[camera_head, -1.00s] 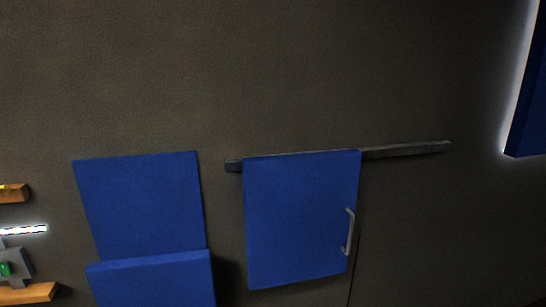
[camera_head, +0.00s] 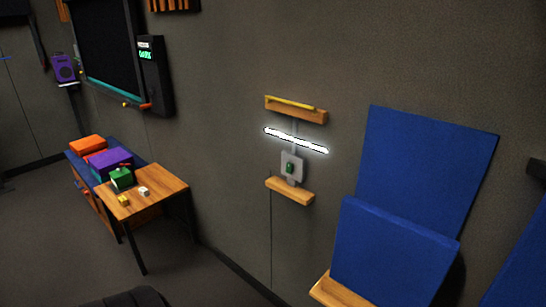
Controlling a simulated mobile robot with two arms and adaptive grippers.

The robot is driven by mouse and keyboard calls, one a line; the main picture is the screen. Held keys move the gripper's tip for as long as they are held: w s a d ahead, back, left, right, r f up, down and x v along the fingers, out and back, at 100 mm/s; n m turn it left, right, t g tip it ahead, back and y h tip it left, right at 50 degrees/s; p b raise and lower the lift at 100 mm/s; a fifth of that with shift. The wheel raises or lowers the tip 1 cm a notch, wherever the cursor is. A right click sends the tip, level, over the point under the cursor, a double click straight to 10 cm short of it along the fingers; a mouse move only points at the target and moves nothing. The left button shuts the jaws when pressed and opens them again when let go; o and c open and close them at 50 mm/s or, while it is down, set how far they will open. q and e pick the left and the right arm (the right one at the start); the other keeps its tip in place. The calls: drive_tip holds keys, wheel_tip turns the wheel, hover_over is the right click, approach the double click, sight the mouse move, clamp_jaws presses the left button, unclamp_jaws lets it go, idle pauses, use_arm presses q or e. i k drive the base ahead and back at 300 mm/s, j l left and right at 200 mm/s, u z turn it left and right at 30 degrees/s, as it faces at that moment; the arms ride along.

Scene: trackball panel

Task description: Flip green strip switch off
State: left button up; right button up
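Which way the green switch is tipped is too small to tell. Neither of my grippers shows in the view.
Wooden ledges sit above (camera_head: 296,112) and below (camera_head: 290,192) the switch. Blue panels (camera_head: 425,160) stand to the right. Open floor (camera_head: 60,230) lies in front.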

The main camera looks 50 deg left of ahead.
sight(289, 166)
drive_tip(key=u, duration=1.5)
